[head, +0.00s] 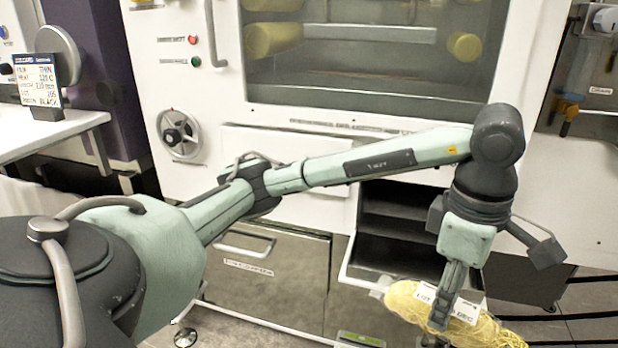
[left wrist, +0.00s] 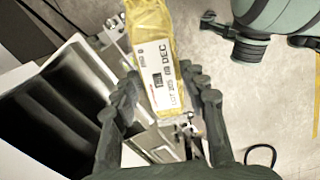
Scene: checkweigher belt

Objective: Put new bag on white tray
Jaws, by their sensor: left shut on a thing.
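A yellow bag (head: 490,334) with a white printed label is held in my left gripper (head: 442,312). In the left wrist view the bag (left wrist: 152,30) is between the two fingers (left wrist: 163,92), its label facing the camera and reading "LOT" and "DEC". The gripper points down and the bag hangs clear of the floor, in front of an open white-rimmed drawer or tray (head: 352,270) with a dark inside. A white-edged open bin shape (left wrist: 84,50) lies left of the bag in the left wrist view. I cannot tell if either is the white tray.
A white machine (head: 300,138) with a window, a handwheel (head: 180,134) and buttons stands behind my arm. A steel front (head: 262,262) with a handle is below it. A side table (head: 60,130) with a small sign (head: 38,82) is at the left.

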